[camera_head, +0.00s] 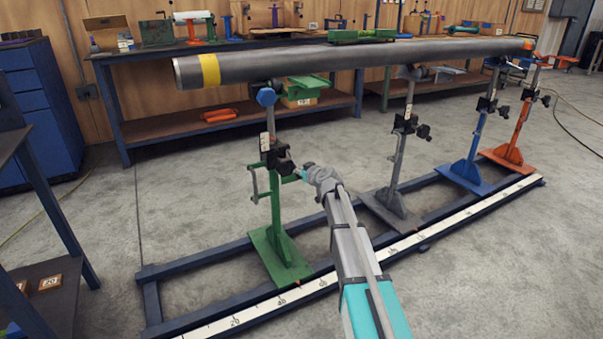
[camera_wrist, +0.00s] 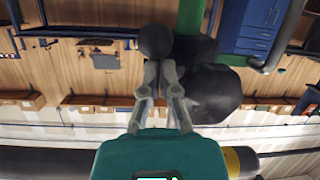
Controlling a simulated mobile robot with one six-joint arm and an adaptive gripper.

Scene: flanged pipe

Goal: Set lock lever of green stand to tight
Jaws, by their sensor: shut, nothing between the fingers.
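The green stand (camera_head: 275,250) has a green foot and a grey upper post, with a black lock clamp (camera_head: 279,160) partway up. My gripper (camera_head: 303,175) is at the right side of this clamp. In the wrist view, which is upside down, my gripper (camera_wrist: 161,66) has its fingers together and empty. Its tips are at a round black knob (camera_wrist: 155,40), apparently the lever's end; whether they touch cannot be told. Larger black clamp parts (camera_wrist: 215,92) and the green post (camera_wrist: 191,15) lie behind. The lever's arm is hidden, so its setting cannot be told.
A long grey pipe (camera_head: 340,61) with a yellow band lies across the stands above my gripper. A grey stand (camera_head: 392,200), a blue stand (camera_head: 465,172) and an orange stand (camera_head: 510,153) share the rail frame (camera_head: 215,264). Workbenches line the wall behind.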

